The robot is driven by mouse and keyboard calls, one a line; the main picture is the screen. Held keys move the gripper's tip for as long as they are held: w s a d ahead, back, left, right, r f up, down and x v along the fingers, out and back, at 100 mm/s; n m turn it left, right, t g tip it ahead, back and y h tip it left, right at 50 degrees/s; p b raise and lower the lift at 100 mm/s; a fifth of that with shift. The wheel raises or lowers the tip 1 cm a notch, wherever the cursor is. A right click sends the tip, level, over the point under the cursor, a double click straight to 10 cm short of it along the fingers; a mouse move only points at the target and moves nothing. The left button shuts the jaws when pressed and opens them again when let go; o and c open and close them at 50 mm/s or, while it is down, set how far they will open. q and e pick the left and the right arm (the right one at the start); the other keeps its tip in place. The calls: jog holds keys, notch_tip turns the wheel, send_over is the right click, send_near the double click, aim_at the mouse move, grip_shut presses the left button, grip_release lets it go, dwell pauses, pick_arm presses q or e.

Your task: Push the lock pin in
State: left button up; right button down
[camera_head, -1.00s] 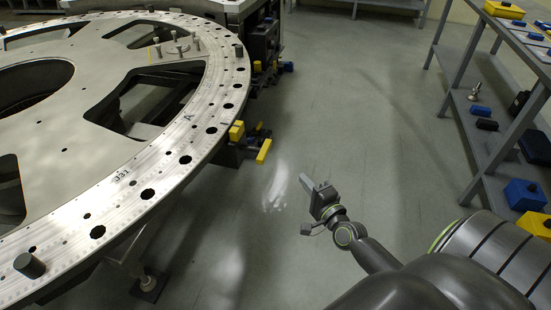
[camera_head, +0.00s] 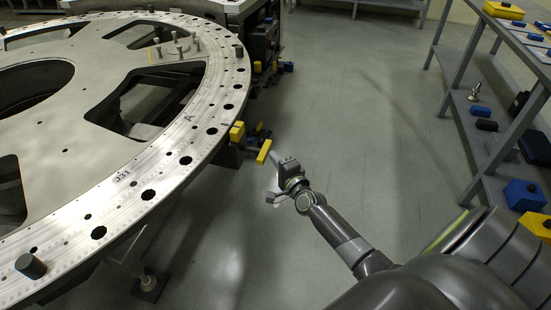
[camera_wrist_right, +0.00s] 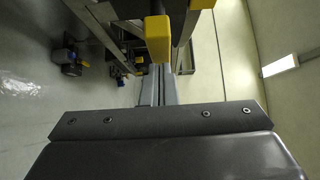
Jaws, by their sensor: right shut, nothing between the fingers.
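The large round metal turret plate (camera_head: 205,150) fills the left of the head view. At its right rim sit a yellow block (camera_head: 237,131) and, lower, a yellow bar-shaped handle (camera_head: 264,152) on a dark bracket; I take this handle to be the lock pin's end, though the pin itself is hidden. My right gripper (camera_head: 274,161) is shut and empty, its tip close beside the yellow handle. In the right wrist view a yellow block end (camera_wrist_right: 158,38) stands just beyond the shut fingers (camera_wrist_right: 158,92). I cannot tell whether they touch. My left gripper is not in view.
A grey shelf rack (camera_head: 480,130) with blue and yellow boxes stands at the right. Another dark fixture with yellow and blue ends (camera_head: 272,67) is farther along the plate rim. The floor (camera_head: 350,110) between plate and rack is clear.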

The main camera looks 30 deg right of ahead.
aim_at(265, 158)
jog(key=shift+w, duration=0.1)
jog(key=w+a, duration=0.2)
jog(key=shift+w+a+r, duration=0.1)
jog(key=shift+w+a, duration=0.15)
jog(key=shift+w, duration=0.1)
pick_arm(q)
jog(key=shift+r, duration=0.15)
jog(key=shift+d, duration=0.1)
